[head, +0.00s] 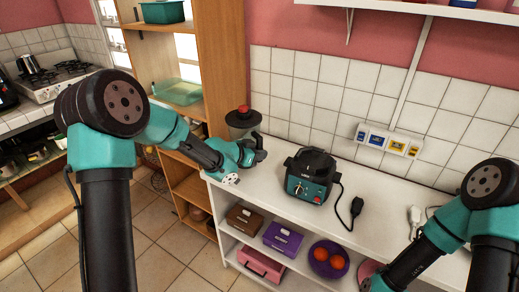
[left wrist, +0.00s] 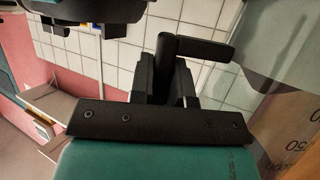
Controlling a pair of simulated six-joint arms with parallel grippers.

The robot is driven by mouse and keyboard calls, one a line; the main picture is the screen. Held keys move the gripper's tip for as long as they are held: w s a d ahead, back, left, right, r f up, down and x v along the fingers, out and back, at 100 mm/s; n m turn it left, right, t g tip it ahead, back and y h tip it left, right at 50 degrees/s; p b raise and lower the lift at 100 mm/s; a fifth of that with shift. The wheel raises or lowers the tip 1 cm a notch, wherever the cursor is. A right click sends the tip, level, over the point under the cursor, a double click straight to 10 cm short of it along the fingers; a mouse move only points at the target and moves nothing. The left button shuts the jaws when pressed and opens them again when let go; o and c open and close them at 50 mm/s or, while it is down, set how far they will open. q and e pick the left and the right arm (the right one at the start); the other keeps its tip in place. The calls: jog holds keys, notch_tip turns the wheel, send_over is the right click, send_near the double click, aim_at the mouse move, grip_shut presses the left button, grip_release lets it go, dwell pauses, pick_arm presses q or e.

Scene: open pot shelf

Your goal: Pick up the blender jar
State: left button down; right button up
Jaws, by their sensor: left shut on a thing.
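In the left wrist view, a black bar that looks like the jar's handle (left wrist: 205,47) is between the dark fingers, and a grey see-through surface fills the upper right. My right gripper is out of view below the lower right edge.
A black and teal cooker (head: 310,175) stands right of the jar, its plug lying on the counter (head: 395,190). Boxes and a purple plate (head: 328,259) with orange items sit on the shelf below. The wooden shelf unit (head: 222,70) stands close behind left.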

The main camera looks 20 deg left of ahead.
pick_arm(q)
jog(key=s+d+r, duration=0.1)
jog(key=s+d, duration=0.2)
jog(key=s, duration=0.7)
jog(key=shift+s, duration=0.35)
jog(key=shift+r, duration=0.1)
